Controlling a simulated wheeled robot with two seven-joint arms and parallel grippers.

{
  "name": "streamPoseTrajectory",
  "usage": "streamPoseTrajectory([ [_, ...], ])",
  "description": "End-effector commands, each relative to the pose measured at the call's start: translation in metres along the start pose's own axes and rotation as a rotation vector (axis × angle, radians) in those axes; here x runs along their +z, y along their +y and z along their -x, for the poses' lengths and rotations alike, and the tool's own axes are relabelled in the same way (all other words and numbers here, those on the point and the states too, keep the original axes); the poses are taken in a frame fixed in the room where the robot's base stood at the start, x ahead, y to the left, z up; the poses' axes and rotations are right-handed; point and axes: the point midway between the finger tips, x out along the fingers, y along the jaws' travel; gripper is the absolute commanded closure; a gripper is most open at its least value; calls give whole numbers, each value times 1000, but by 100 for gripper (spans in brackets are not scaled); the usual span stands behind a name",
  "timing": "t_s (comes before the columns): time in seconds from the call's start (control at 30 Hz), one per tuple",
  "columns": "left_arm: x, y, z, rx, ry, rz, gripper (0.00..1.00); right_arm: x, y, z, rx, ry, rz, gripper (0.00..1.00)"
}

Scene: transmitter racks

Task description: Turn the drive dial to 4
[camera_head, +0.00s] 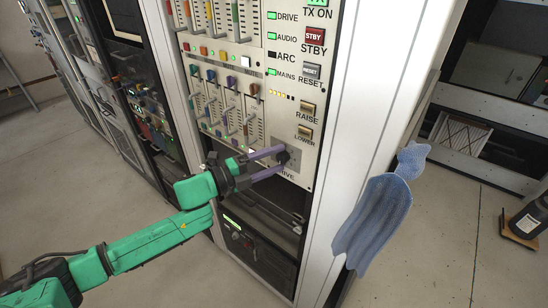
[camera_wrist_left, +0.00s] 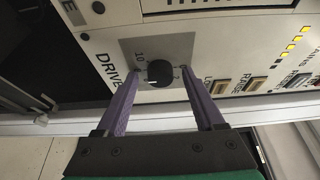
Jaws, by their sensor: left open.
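The drive dial (camera_wrist_left: 159,73) is a small black round knob on a grey square plate (camera_wrist_left: 183,45), with DRIVE lettered beside it. In the left wrist view a short light mark shows on the knob; I cannot read its setting exactly. In the head view the dial (camera_head: 285,157) is at the lower right of the cream panel, partly hidden by the fingers. My left gripper (camera_head: 279,161) is open, its purple fingers reaching to the panel on either side of the knob. In the left wrist view the fingertips (camera_wrist_left: 160,71) flank the knob, with small gaps. My right gripper is not in view.
Raise (camera_head: 306,107) and lower (camera_head: 304,133) buttons sit above the dial. Sliders with coloured knobs (camera_head: 233,112) fill the panel to the left. A blue cloth (camera_head: 375,220) hangs by the white rack post (camera_head: 370,90). Open floor lies at right.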

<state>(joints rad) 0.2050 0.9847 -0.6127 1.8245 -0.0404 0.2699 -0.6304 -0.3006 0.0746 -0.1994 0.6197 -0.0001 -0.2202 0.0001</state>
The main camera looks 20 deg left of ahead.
Motion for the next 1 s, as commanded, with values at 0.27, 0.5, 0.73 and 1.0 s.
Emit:
streamPoseTrajectory([
  [0.27, 0, 1, -1, 1, 0, 0, 49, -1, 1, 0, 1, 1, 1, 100],
  [0.5, 0, 1, -1, 1, 0, 1, 100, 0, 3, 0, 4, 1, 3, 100],
  [0.73, 0, 2, -1, -9, -1, 25, 100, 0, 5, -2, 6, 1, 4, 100],
  [1.0, 0, 5, -1, -60, -1, 144, 100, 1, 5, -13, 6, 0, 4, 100],
])
